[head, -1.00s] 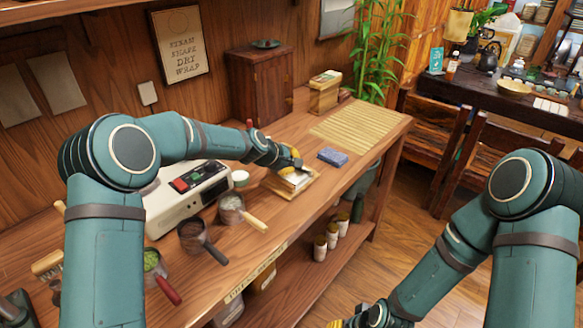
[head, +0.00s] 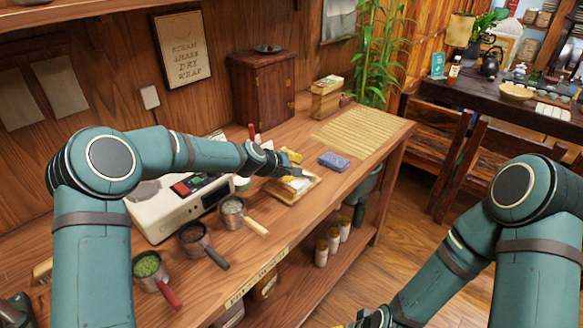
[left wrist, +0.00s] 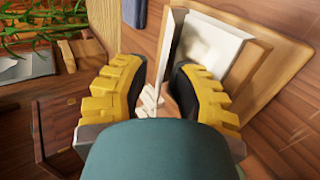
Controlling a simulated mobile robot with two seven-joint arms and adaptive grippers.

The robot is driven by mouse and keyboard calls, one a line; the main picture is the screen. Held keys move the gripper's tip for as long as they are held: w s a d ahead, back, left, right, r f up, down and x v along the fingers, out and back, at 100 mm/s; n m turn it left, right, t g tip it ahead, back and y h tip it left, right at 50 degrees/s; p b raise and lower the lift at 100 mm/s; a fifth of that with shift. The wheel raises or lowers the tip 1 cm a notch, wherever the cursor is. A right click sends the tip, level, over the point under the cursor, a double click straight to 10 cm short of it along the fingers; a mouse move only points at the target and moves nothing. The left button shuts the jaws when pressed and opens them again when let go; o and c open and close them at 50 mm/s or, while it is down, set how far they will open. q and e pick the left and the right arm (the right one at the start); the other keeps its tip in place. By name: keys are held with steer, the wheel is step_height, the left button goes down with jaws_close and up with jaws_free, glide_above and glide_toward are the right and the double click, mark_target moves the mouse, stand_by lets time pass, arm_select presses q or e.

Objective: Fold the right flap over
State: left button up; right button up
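The white paper wrapper (head: 300,185) lies on a wooden board (head: 283,197) on the workbench. In the left wrist view the wrapper (left wrist: 212,45) shows at the upper right on its board (left wrist: 285,65), with a pale upright edge along its left side. My left gripper (head: 297,172) is over the wrapper. In the left wrist view its yellow fingers (left wrist: 155,95) are apart, with dark pads and a small white piece visible between them. I cannot tell whether they touch the paper. My right gripper (head: 372,320) is at the bottom edge of the head view, mostly cut off.
A blue cloth (head: 334,161) lies right of the board, and a bamboo mat (head: 363,132) behind it. A white scale-like device (head: 170,210) and metal pots with handles (head: 195,240) stand to the left. A wooden cabinet (head: 262,85) stands behind.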

arm_select(q)
steer(key=shift+s+a+f, duration=0.1)
steer(key=v, duration=0.8)
steer(key=shift+c, duration=1.4)
steer(key=shift+s+d+p+v, duration=0.35)
steer(key=shift+d+p+v, duration=0.2)
steer(key=shift+p+v, duration=2.65)
steer(key=p+x, duration=0.1)
steer(key=x, duration=1.3)
